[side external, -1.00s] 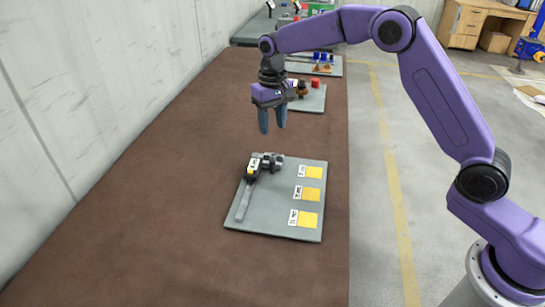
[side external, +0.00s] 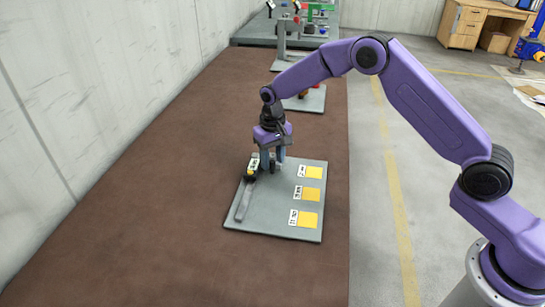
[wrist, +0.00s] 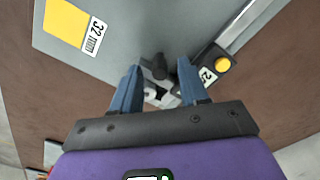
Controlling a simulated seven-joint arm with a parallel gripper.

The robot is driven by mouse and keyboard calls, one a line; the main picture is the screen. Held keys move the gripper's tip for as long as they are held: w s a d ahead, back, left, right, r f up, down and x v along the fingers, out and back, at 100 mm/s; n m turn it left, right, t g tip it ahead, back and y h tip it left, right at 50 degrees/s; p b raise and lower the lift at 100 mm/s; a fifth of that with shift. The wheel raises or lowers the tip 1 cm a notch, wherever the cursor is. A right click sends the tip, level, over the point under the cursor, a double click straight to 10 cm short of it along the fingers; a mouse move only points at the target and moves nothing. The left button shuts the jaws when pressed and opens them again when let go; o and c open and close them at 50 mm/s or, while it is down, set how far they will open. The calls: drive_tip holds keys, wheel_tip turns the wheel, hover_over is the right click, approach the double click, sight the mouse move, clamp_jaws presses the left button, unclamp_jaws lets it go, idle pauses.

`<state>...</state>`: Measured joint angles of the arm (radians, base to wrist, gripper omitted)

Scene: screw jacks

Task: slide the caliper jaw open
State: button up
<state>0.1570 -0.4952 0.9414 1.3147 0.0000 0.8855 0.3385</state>
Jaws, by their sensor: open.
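The caliper lies on a grey board (side external: 265,220). Its long grey beam (side external: 242,206) runs toward the near left of the board. Its dark slider with a label (side external: 252,168) sits at the far end of the beam, and in the wrist view it shows a yellow round knob (wrist: 222,64). My gripper (side external: 270,160) is low over the far end of the caliper. In the wrist view the open blue fingers (wrist: 157,85) stand either side of a dark jaw part (wrist: 155,68). Contact with it cannot be told.
Yellow squares with white labels lie along the board's right side; one label reads 32 mm (wrist: 95,35). Another board (side external: 308,99) with parts stands farther back on the brown table (side external: 130,230). The table left of the caliper board is clear.

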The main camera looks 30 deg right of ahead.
clamp_jaws()
drive_tip(key=shift+s+a, duration=1.1)
drive_tip(key=shift+a, duration=0.05)
drive_tip(key=shift+r, duration=0.1)
unclamp_jaws()
wheel_tip(320, 180, up, 17)
drive_tip(key=shift+r, duration=0.2)
